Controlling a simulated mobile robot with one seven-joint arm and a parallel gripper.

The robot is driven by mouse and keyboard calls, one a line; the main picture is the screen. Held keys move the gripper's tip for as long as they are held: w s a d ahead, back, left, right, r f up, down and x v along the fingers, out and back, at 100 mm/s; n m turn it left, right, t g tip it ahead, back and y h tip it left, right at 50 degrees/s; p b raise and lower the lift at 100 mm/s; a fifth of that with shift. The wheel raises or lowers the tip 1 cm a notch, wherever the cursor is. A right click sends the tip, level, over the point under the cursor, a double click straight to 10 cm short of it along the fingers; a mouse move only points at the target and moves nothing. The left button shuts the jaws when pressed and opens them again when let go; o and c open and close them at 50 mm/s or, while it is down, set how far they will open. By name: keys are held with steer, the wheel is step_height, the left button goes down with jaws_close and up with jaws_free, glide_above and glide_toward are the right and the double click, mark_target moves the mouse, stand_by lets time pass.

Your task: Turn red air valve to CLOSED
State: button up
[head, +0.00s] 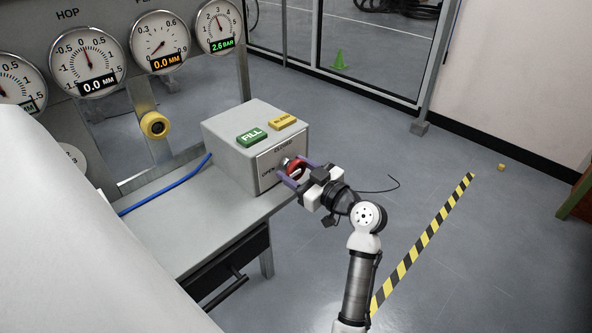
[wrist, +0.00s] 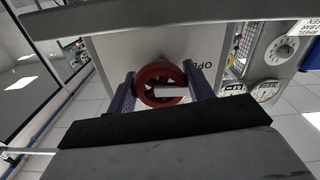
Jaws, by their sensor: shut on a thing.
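The red air valve (head: 296,167) is a round red handwheel on the front face of a grey box (head: 228,154). The words OPEN and CLOSED are printed around it on a pale plate. My gripper (head: 291,170) is at the wheel, one finger on each side of its rim. In the wrist view the red valve (wrist: 160,84) sits between the two purple fingers of my gripper (wrist: 158,90), shut on it. A white bar shows across the wheel's lower part. I cannot tell exactly which label the valve points to.
The box stands on a grey bench (head: 170,220) with a green FILL button (head: 252,136) and a yellow button (head: 283,122) on top. A blue hose (head: 165,187) lies on the bench. The floor at right is mostly clear.

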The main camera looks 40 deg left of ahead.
steer(key=m, duration=0.4)
steer(key=shift+m, duration=0.4)
steer(key=m+p, duration=0.2)
steer(key=m, duration=0.2)
steer(key=shift+s+r+m, duration=0.1)
steer(key=shift+r+m, duration=0.05)
steer(key=shift+m, duration=0.15)
steer(key=m+p, duration=0.3)
steer(key=m, duration=0.1)
steer(key=shift+m+p, duration=1.25)
steer(key=shift+m, duration=0.75)
steer(key=o, duration=1)
steer(key=shift+c, duration=0.2)
